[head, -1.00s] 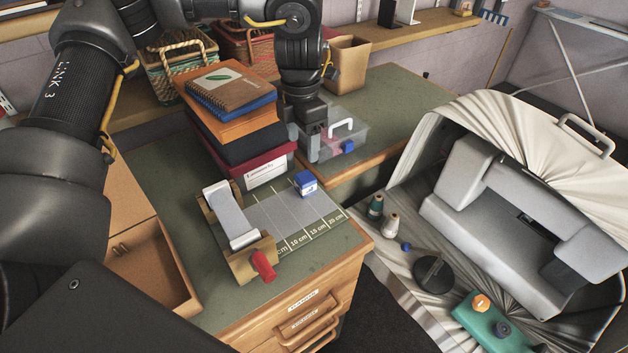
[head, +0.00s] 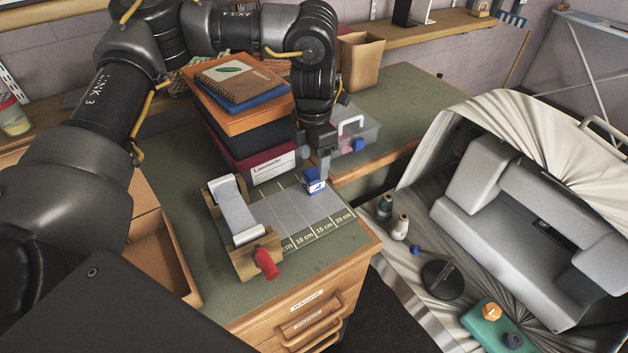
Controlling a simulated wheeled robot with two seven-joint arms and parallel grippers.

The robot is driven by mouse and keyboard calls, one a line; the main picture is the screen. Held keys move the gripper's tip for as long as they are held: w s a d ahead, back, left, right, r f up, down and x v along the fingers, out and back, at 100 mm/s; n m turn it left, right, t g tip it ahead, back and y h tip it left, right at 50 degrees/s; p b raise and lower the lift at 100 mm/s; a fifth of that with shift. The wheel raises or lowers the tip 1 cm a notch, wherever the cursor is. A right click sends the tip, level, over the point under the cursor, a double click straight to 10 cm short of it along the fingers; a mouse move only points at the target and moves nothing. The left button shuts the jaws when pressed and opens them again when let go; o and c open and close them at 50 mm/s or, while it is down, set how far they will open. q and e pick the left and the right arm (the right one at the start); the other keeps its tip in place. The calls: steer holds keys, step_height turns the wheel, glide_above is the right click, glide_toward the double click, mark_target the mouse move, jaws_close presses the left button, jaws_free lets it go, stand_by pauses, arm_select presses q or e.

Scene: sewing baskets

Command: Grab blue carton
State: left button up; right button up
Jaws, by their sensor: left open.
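The blue carton (head: 314,186), a small box with a white label, stands on the ruled cutting mat (head: 292,214) on the green desk top. My left gripper (head: 320,172) points down right at the carton, its fingers at the carton's top. The near finger hides part of the carton's upper back. The jaws are open, and I cannot tell whether they touch the carton. My right gripper is not in view.
A stack of boxes with notebooks (head: 240,85) stands behind the carton. A clear plastic case (head: 358,135) is behind right. A roll dispenser with a red handle (head: 240,222) stands left.

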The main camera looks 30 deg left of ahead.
mark_target(313, 174)
arm_select(q)
steer(key=shift+s+f, duration=0.1)
steer(key=shift+f, duration=0.35)
step_height(313, 174, down, 4)
steer(key=shift+a+f+p, duration=0.1)
steer(key=shift+p, duration=0.2)
steer(key=c, duration=1.1)
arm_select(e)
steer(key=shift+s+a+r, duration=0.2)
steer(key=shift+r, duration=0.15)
